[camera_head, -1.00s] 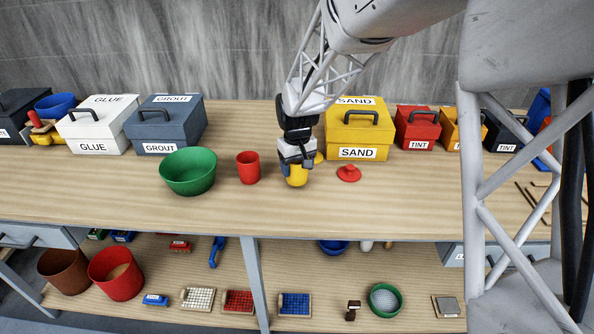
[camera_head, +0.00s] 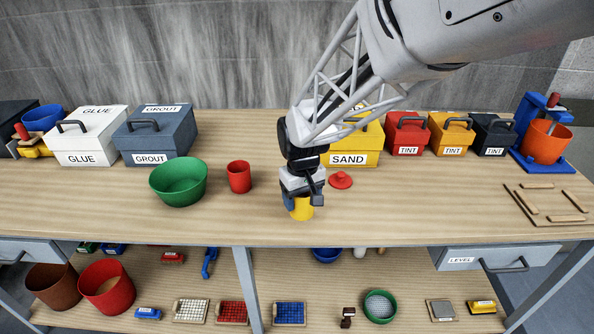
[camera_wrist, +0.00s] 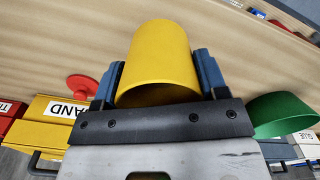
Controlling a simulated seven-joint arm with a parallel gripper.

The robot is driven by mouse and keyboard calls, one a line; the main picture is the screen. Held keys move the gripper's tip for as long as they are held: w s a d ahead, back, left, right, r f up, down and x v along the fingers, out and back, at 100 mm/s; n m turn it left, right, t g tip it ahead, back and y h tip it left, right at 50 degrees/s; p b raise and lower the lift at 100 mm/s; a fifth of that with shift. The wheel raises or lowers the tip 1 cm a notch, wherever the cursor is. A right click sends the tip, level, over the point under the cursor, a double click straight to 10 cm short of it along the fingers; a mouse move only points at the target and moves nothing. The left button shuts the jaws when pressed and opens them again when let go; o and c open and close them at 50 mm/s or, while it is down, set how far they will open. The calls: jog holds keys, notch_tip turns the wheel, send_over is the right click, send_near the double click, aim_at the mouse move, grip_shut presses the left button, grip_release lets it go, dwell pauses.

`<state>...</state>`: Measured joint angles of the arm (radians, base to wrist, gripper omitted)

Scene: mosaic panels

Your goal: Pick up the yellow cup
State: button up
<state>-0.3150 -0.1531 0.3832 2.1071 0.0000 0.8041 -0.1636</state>
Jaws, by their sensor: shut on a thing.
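The yellow cup (camera_head: 301,209) is between the fingers of my gripper (camera_head: 303,197), which is shut on it. In the wrist view, the yellow cup (camera_wrist: 160,58) fills the middle, with one blue finger of my gripper (camera_wrist: 160,85) against each side. In the head view, the gripper hides the cup's upper part. The cup shows over the front half of the bench top; I cannot tell for sure whether its base is clear of the wood.
A red cup (camera_head: 239,177) and a green bowl (camera_head: 179,181) stand to the left. A small red lid-like piece (camera_head: 340,180) lies to the right. Labelled boxes, including a yellow SAND box (camera_head: 350,152), line the back.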

aim_at(306, 207)
jog(key=shift+s+d+r, duration=0.1)
jog(key=shift+s+d, duration=0.15)
jog(key=shift+s, duration=0.5)
jog(key=shift+s+d+r, duration=0.1)
jog(key=shift+s+d, duration=0.1)
jog(key=shift+s, duration=0.5)
jog(key=w+a+r, duration=0.3)
jog(key=w+a, duration=0.3)
jog(key=a, duration=0.4)
jog(key=w+a+r, duration=0.3)
jog(key=w+a, duration=0.3)
jog(key=a, duration=0.5)
jog(key=w+a+r, duration=0.3)
jog(key=w+a, duration=0.2)
jog(key=a, duration=0.6)
jog(key=shift+w+a+r, duration=0.2)
jog(key=shift+w+r, duration=0.1)
jog(key=shift+w, duration=0.1)
jog(key=shift+f, duration=0.35)
notch_tip(306, 207, down, 6)
jog(key=t+h, duration=1.1)
jog(key=h, duration=0.5)
jog(key=shift+s+a, duration=0.3)
jog(key=shift+a, duration=0.05)
